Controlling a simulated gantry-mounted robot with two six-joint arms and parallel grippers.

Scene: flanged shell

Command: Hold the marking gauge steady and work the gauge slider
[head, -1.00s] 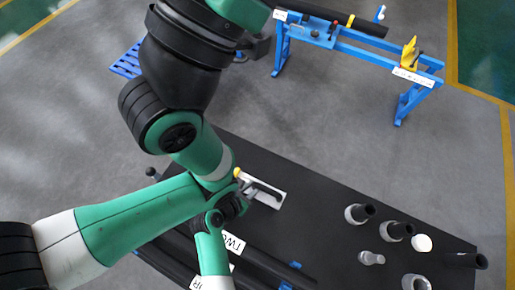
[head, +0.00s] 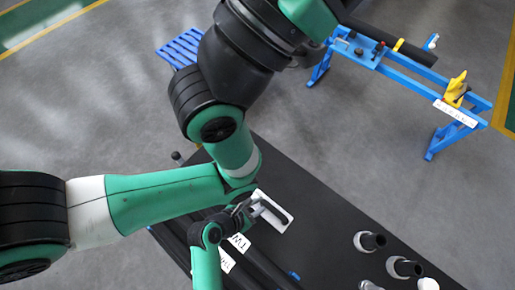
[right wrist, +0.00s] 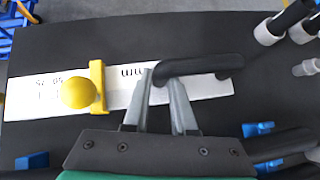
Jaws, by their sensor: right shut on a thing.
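The marking gauge is a white plate (right wrist: 35,103) with printed marks, lying on a dark table top. It also shows in the head view (head: 279,222). A black arched handle (right wrist: 208,65) rises from its right part in the right wrist view. A yellow gauge slider (right wrist: 97,82) with a round knob sits across the plate, left of the handle. My right gripper (right wrist: 163,85) is shut on the handle's left end; it also shows in the head view (head: 248,206). In the head view the slider is hidden behind my arm. My left gripper is not in view.
The dark table (head: 320,215) has free room right of the gauge. Dark tubes with pale collars, such as this one (head: 370,241), stand at its right. Long dark bars (head: 262,265) lie along the near side. A blue stand (head: 425,82) is on the floor behind.

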